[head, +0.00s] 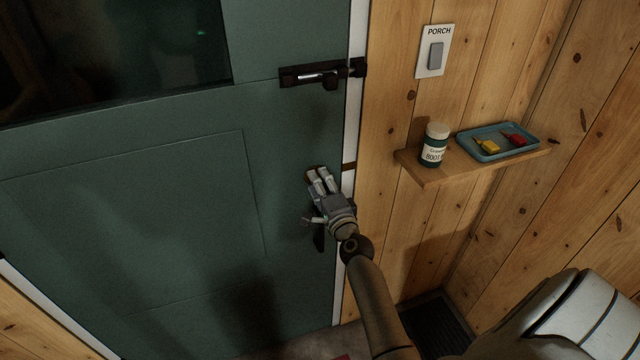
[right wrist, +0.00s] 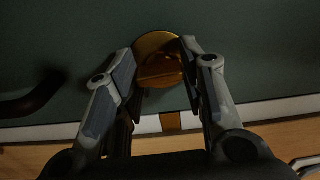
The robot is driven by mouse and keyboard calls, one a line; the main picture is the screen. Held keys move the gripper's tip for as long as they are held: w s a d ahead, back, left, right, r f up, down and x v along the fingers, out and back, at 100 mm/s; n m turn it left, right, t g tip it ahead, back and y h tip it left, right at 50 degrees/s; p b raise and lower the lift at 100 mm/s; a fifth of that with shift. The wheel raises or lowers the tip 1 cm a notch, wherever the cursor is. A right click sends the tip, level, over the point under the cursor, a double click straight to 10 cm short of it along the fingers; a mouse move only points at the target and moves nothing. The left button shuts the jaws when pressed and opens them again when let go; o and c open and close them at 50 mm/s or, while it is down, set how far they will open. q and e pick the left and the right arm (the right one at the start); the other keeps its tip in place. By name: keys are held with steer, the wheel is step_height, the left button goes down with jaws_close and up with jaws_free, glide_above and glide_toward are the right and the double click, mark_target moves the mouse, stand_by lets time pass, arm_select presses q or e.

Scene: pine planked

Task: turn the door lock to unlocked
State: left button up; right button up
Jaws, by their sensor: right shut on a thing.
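The door lock is a round brass fitting (right wrist: 160,50) on the green door (head: 130,210), seen between the two fingers in the right wrist view. My right gripper (right wrist: 160,72) is shut on its small turn piece. In the head view, the fingers of my right gripper (head: 321,178) reach the door near its right edge and cover most of the lock. The angle of the turn piece is hard to tell. A brass plate (right wrist: 171,122) sits at the door edge beside the lock. My left gripper is not in view.
A dark slide bolt (head: 322,75) is above the lock, and a dark door handle (head: 319,239) is below it. To the right are a PORCH switch (head: 434,52) and a wooden shelf (head: 428,177) with a jar (head: 433,147) and a blue tray (head: 475,153).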

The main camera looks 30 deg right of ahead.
steer(key=shift+m, duration=0.4)
steer(key=o, duration=1)
steer(key=v, duration=1.2)
